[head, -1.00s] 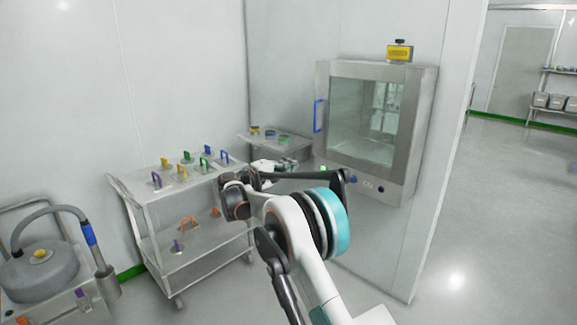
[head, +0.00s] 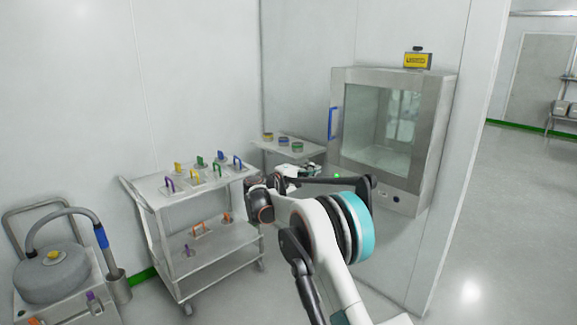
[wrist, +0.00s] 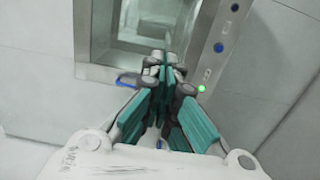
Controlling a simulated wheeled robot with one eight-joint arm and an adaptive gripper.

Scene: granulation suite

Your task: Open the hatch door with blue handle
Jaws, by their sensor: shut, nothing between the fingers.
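The hatch (head: 392,125) is a steel box with a glass door in the wall at the right of the head view. Its blue handle (head: 332,123) stands upright on the door's left edge. The door looks shut. In the wrist view the blue handle (wrist: 126,81) shows partly, left of the fingers, and the hatch frame (wrist: 92,30) lies beyond. My gripper (wrist: 162,68) is shut and empty, pointing toward the hatch's lower edge. In the head view my gripper (head: 304,170) is below and left of the handle, apart from it, partly hidden by my arm.
A steel cart (head: 205,255) with several coloured-handled items stands left of my arm. A small shelf (head: 290,148) with coloured rings is on the wall left of the hatch. A yellow-labelled device (head: 418,60) sits atop the hatch. Floor at right is clear.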

